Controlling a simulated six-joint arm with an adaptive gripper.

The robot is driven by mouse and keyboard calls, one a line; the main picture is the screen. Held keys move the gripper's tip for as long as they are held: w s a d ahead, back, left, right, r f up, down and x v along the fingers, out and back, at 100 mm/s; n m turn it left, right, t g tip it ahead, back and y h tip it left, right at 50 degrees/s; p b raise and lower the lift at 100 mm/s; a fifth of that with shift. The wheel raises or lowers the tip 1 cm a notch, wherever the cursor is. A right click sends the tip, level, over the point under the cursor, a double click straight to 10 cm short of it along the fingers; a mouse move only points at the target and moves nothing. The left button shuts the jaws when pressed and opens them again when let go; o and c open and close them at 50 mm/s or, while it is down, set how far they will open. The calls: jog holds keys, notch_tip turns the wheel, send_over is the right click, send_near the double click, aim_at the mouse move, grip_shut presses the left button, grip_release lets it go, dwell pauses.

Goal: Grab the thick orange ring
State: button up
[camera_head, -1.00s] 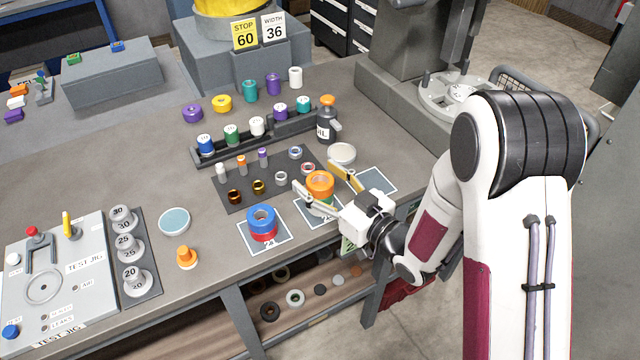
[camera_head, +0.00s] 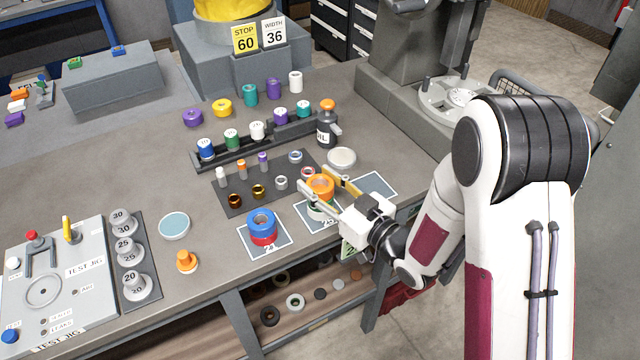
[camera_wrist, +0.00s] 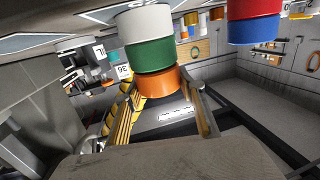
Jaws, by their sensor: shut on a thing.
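The thick orange ring (camera_head: 321,186) tops a stack on the 25-marked mat at the bench's front edge. A green ring (camera_wrist: 151,55) and a white ring (camera_wrist: 145,22) sit in the same stack, shown upside down in the wrist view. My gripper (camera_head: 316,178) reaches in from the right, with one finger on each side of the orange ring. It is shut on the orange ring, which also shows between the fingers in the wrist view (camera_wrist: 158,83). The ring still appears to touch the green one. The fingers hide part of the stack.
A blue and red stack (camera_head: 262,225) stands on the mat to the left. An empty mat (camera_head: 375,187) lies to the right. A dark tray of small parts (camera_head: 240,200), a pale round dish (camera_head: 341,158) and an oil bottle (camera_head: 326,130) stand behind.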

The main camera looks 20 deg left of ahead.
notch_tip(320, 180, up, 10)
jog(key=shift+f, duration=0.15)
dwell(0.6)
dwell(0.6)
